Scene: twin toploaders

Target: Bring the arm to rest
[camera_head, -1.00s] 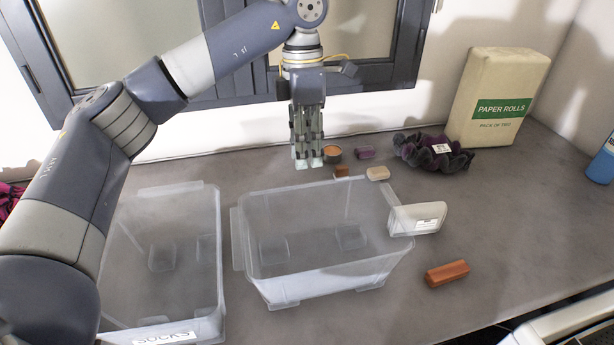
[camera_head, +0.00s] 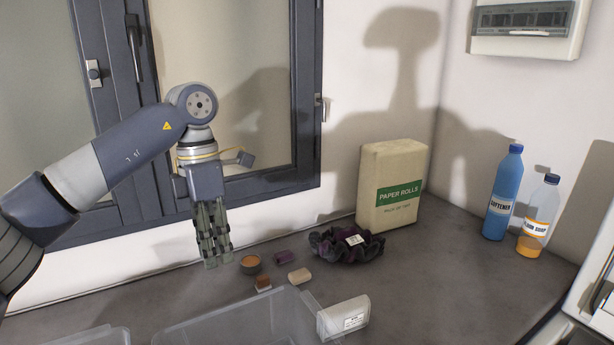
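My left arm comes in from the left, and its gripper (camera_head: 216,263) hangs pointing down in front of the window. Its fingers are close together, with nothing seen between them. My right gripper is not in view.
A clear bin (camera_head: 240,325) stands at the front, with a white box (camera_head: 343,317) at its right. Small bars, a dark scrunchie (camera_head: 345,246) and a paper rolls pack (camera_head: 392,185) are to the right. Bottles (camera_head: 503,195) stand farther right.

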